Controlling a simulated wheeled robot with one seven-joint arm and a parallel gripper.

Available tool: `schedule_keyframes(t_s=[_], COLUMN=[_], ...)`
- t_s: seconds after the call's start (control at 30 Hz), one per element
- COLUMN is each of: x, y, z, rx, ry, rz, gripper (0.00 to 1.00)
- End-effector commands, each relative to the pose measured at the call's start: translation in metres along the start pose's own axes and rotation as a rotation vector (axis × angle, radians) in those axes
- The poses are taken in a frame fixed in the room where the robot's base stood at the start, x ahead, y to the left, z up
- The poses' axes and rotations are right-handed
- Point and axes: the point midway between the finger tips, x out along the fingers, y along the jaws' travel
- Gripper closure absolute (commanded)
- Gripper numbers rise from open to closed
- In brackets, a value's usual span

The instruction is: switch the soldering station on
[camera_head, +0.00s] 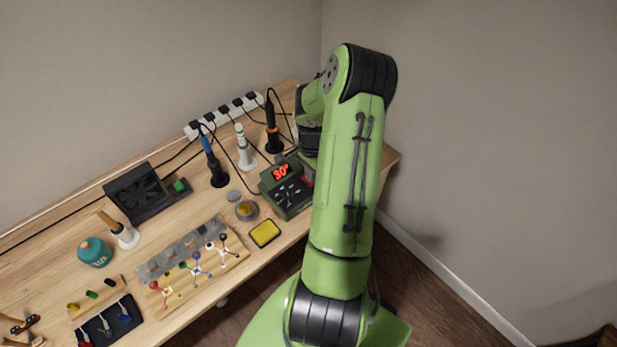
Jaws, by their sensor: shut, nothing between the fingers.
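The soldering station (287,187) is a dark green box with a lit red display and dark buttons on its front. It stands near the right end of the workbench. A red part (308,181), which looks like a switch, shows at its right side, partly covered by my arm. My gripper (309,166) points down at the station's right side. It is shut and empty, and mostly hidden behind my own arm. I cannot tell whether its tips touch the station or the red part.
Soldering irons in stands (219,179) and a power strip (226,115) are behind the station. A yellow sponge (264,233) and a round tin (247,210) lie at its left front. A black device (146,193), a teal jar (95,252) and small parts fill the bench's left.

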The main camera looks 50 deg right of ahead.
Motion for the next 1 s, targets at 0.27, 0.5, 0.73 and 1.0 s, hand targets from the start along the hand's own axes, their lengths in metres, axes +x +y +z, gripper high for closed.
schedule_keyframes(t_s=[0.27,0.5,0.73,1.0], x=[-0.031,-0.053,-0.067,-0.065], y=[0.0,0.0,0.0,0.0], z=[0.0,0.0,0.0,0.0], rx=[-0.001,-0.001,0.0,0.0], ry=[0.002,0.001,0.002,0.001], rz=[-0.001,-0.001,-0.001,0.0], gripper=[1.0,1.0,1.0,1.0])
